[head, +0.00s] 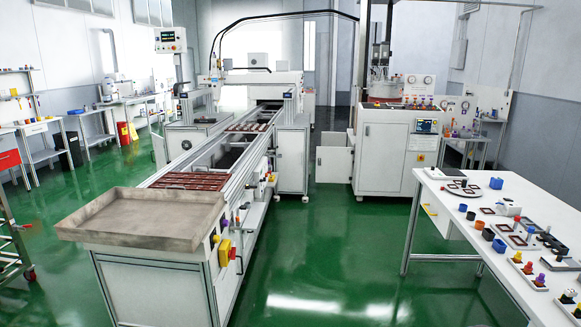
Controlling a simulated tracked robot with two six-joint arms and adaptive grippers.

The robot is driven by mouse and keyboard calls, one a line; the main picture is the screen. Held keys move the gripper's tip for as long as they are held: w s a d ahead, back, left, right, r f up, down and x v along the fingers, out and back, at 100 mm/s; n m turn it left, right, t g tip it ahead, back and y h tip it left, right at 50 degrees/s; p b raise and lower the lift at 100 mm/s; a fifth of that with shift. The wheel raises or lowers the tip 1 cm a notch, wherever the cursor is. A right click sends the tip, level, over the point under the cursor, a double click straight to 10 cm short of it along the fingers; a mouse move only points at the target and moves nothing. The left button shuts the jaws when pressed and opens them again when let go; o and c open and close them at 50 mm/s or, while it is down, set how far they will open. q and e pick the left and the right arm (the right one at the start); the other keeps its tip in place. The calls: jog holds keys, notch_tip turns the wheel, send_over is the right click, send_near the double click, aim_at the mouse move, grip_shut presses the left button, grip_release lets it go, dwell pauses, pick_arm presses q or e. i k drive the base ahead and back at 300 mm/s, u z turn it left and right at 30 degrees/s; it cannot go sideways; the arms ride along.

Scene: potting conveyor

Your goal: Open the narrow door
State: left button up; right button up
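Neither of my grippers shows in the head view. A white door panel (333,165) stands out from the left side of the white machine cabinet (385,150), low above the green floor. It looks swung out from the cabinet, with a small dark spot near its left edge that may be a handle. A narrow upright white panel (159,149) also stands at the left side of the conveyor machine, partly hidden behind it. I cannot tell which of these is the narrow door.
The long conveyor (205,165) with a metal tray (140,238) at its near end fills the middle left. A white table (455,207) with small parts stands at right. Green floor (330,250) is clear between them.

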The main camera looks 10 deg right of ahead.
aim_at(292, 144)
jog(key=z, duration=0.6)
jog(key=i, duration=8.05)
